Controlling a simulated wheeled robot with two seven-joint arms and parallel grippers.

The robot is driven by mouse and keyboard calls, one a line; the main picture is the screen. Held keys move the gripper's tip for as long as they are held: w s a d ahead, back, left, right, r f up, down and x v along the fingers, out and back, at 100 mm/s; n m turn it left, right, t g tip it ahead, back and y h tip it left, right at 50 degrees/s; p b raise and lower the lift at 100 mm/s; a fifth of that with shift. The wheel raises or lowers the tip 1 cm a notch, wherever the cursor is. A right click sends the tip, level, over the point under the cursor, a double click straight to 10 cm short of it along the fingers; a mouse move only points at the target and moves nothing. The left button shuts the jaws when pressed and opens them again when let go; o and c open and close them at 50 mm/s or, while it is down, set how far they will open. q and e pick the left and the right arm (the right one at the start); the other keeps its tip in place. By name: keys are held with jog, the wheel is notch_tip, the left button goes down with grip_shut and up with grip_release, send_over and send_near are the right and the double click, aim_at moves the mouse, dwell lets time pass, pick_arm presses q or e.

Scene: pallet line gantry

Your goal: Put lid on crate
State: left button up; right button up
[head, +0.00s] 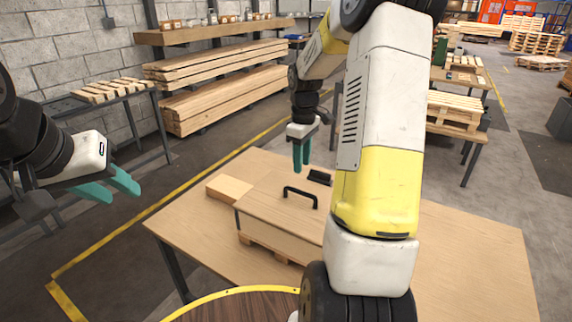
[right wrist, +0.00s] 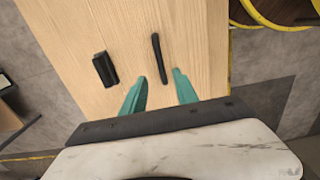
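The crate (head: 272,240) is a wooden box on a small pallet on the worktable. A flat wooden lid (head: 262,197) with a black bar handle (head: 301,196) lies over its top; I cannot tell whether it is fully seated. My right gripper (head: 302,158) points down above and behind the handle, apart from it. In the right wrist view its fingers (right wrist: 160,92) are open and empty, with the black handle (right wrist: 158,60) beyond them. My left gripper (head: 110,187) is open and empty, off the table at the left. My right arm hides the crate's right side.
A black block (head: 319,177) lies behind the handle; it also shows in the right wrist view (right wrist: 104,69). A wooden block (head: 229,188) sits left of the crate. The worktable (head: 465,255) is bare at the right. A side bench (head: 110,100) stands at the left.

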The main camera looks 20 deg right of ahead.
jog(key=s+a+r+m+t, duration=0.35)
jog(key=s+a+r, duration=0.45)
jog(key=s+r, duration=0.4)
jog(key=s+a+r+m+t+y, duration=0.1)
jog(key=s+a+r+m, duration=0.1)
jog(key=s, duration=0.3)
jog(key=s+a+r+m+t+y, duration=0.1)
jog(key=s+a+m, duration=0.1)
jog(key=s, duration=0.4)
jog(key=shift+a+r+t, duration=0.35)
jog(key=shift+a, duration=0.05)
jog(key=shift+o, duration=0.2)
